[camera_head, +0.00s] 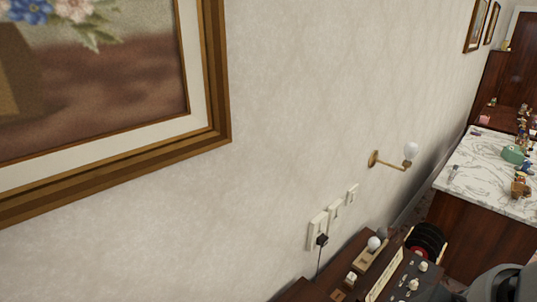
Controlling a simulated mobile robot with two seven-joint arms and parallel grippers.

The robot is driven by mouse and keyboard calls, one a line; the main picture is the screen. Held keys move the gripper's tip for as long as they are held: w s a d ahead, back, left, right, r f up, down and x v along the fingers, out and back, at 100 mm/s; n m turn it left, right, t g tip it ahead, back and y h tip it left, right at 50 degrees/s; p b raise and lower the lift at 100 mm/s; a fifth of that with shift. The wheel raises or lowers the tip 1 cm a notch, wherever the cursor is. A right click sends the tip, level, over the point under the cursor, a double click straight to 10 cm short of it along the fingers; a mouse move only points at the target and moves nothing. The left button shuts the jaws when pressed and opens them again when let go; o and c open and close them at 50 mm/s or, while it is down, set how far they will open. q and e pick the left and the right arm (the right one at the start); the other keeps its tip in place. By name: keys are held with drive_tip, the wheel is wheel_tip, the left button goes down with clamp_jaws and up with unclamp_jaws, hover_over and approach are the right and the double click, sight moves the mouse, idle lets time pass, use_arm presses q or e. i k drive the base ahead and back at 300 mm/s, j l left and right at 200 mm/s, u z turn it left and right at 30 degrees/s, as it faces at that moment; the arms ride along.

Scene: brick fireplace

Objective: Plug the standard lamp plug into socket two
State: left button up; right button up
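White wall plates are mounted in a row on the wall: a larger near one (317,226), a middle one (335,212) and a small far one (352,194). A black plug (322,240) sits at the lower part of the near plate, and its dark cord (319,260) hangs down behind the furniture. I cannot read any socket numbers or tell whether this plug is the standard lamp's. No standard lamp is recognisable. Neither of my grippers is in view.
A brass wall lamp (392,163) with a white bulb juts out right of the plates. Below stands dark wooden furniture (341,269) with a bulb holder (371,253) and knobs. A marble-topped cabinet (490,172) with small figures stands at right. A framed painting (214,80) fills the upper left.

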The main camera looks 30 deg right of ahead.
sight(351, 277)
drive_tip(key=z, duration=1.75)
drive_tip(key=k+l+u, duration=0.1)
drive_tip(key=k+l, duration=0.2)
